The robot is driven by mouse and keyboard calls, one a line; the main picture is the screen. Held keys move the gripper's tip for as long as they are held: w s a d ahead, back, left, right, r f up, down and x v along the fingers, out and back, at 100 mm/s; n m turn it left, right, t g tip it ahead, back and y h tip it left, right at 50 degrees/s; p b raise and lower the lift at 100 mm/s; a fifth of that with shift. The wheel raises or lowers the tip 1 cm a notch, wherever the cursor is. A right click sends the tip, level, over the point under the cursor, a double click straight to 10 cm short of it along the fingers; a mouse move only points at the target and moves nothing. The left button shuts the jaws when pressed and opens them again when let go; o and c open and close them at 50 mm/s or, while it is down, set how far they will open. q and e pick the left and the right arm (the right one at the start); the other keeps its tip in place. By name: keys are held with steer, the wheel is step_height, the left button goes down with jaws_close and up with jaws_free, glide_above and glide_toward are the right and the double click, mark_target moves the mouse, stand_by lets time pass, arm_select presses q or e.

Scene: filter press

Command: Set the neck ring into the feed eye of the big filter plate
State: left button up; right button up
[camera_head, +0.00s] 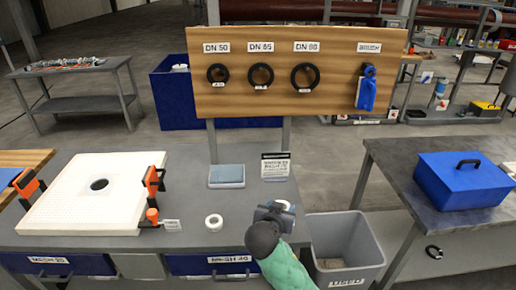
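The big filter plate (65,215) is a white square plate lying on the grey bench at the left. Its feed eye (99,185) is a round dark hole that looks empty. A small white ring (214,222) lies flat on the bench, right of the plate and apart from it. Three black rings, the DN 50 ring (218,67), the DN 65 ring (261,68) and the DN 80 ring (305,68), hang on the wooden board. I cannot tell which ring is the neck ring. My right gripper (272,212) is over the bench, right of the white ring; its fingers are unclear. My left gripper is out of view.
Orange-and-black clamps (153,181) stand at the plate's edges. A blue-grey pad (227,176) and a small sign (275,166) are behind the white ring. A grey bin (348,225) stands between the bench and the right table, which holds a blue box (464,182).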

step_height(320, 180, up, 3)
steer(key=w+a+n+t+y, duration=0.1)
steer(key=w+a+n+y, duration=0.1)
steer(key=a+n+y, duration=0.15)
steer(key=s+d+f, duration=0.3)
steer(key=d+f, duration=0.1)
steer(key=d, duration=0.3)
steer(key=s+d+f+y, duration=0.1)
steer(key=s+d+f, duration=0.2)
steer(key=d, duration=0.3)
steer(key=shift+s+d+f+n, duration=0.35)
steer(key=shift+s+n, duration=0.1)
